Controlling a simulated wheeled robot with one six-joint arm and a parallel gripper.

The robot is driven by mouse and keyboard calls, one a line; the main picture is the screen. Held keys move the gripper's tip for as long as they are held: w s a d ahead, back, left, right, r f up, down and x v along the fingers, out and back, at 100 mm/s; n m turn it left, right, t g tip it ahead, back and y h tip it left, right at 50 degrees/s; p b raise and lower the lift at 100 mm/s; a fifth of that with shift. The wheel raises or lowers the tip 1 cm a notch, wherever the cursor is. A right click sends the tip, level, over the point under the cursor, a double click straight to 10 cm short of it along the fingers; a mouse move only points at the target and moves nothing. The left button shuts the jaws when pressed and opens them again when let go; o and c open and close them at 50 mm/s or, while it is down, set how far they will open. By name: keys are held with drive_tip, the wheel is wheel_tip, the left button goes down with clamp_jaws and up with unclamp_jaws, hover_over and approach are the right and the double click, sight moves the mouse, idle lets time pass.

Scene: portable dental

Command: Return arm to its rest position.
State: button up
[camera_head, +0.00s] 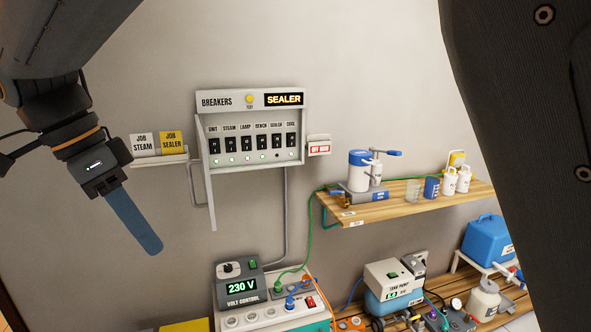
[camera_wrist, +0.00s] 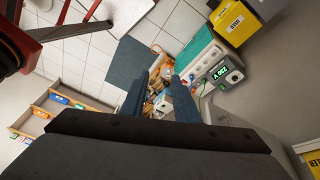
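My gripper (camera_head: 148,243) hangs at the left of the head view, its blue finger pointing down in free air, left of the breaker panel. In the wrist view my gripper (camera_wrist: 162,76) shows two blue fingers with a gap between them, and nothing is held. My arm runs up out of the top left of the head view. The gripper touches nothing that I can see.
The breaker panel (camera_head: 250,102) is on the wall, with a holder of job cards (camera_head: 171,142) nearest my gripper. A voltage control unit (camera_head: 241,287) stands below. A wooden shelf (camera_head: 400,208) with bottles is at right. Bare wall surrounds the gripper.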

drive_tip(key=w+d+f+n+y, duration=0.1)
drive_tip(key=w+d+f+n, duration=0.2)
drive_tip(key=d, duration=0.5)
drive_tip(key=w+d+f+g, duration=0.1)
drive_tip(key=w+d+f, duration=0.2)
drive_tip(key=d+f, duration=0.35)
drive_tip(key=w+d+f+n+y, duration=0.1)
drive_tip(key=w+d+f+n, duration=0.2)
drive_tip(key=d, duration=0.5)
drive_tip(key=s+d+f+n, duration=0.1)
drive_tip(key=s+d+f, duration=0.1)
drive_tip(key=d, duration=0.4)
drive_tip(key=s+d+f+n+y+b, duration=0.1)
drive_tip(key=s+d+f, duration=0.1)
drive_tip(key=d+f, duration=0.3)
drive_tip(key=s+d+f+n, duration=0.1)
drive_tip(key=s+d+f, duration=0.1)
drive_tip(key=d, duration=0.7)
drive_tip(key=shift+s+f+t+b, duration=0.15)
drive_tip(key=shift+f+t+b, duration=0.2)
drive_tip(key=shift+f, duration=0.4)
drive_tip(key=shift+d, duration=0.1)
